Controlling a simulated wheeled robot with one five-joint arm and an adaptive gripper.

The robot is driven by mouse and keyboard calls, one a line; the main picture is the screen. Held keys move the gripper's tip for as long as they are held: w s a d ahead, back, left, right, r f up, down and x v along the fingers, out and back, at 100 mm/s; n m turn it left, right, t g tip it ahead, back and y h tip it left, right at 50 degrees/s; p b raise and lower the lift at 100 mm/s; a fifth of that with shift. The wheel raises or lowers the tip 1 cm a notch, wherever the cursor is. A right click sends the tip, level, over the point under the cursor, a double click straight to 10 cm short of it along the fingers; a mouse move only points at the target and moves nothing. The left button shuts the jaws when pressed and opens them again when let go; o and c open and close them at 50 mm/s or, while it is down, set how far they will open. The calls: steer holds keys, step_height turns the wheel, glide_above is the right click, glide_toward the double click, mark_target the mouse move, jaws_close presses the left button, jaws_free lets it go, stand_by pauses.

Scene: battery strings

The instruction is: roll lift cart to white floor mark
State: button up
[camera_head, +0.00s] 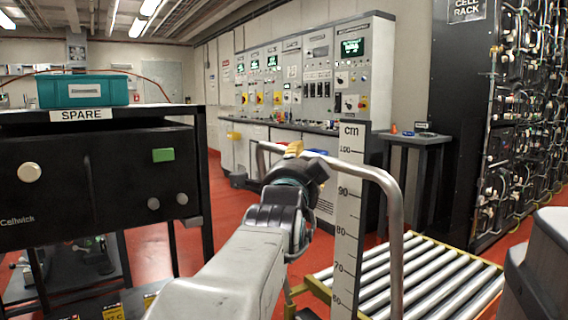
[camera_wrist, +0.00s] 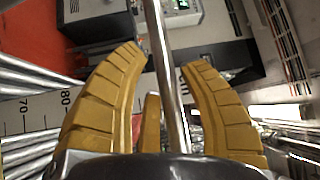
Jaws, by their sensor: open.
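The lift cart has a bent silver tube handle (camera_head: 396,225), an upright white cm scale (camera_head: 348,215) and a bed of silver rollers (camera_head: 425,280) in a yellow frame. My gripper (camera_head: 294,149) is at the handle's upper left part in the head view. The fingers look apart from the bar. Part of the cart is hidden behind my arm. I see no white floor mark in either view.
A black cabinet (camera_head: 100,185) with a teal box (camera_head: 83,91) on the SPARE-labelled top stands at left. A grey control console (camera_head: 300,75) is behind. A small grey table (camera_head: 415,140) and the black cell rack (camera_head: 490,130) stand at right. Red floor (camera_head: 150,250) shows between them.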

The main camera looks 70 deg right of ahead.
steer(key=shift+r, duration=0.3)
steer(key=c, duration=0.6)
steer(key=shift+r, duration=0.1)
jaws_close()
steer(key=shift+a, duration=0.1)
steer(key=shift+o, duration=0.2)
jaws_free()
steer(key=o, duration=0.4)
steer(key=shift+w, duration=0.15)
steer(key=o, duration=0.7)
steer(key=shift+s+a, duration=0.15)
steer(key=shift+s, duration=0.05)
steer(key=shift+v, duration=4.05)
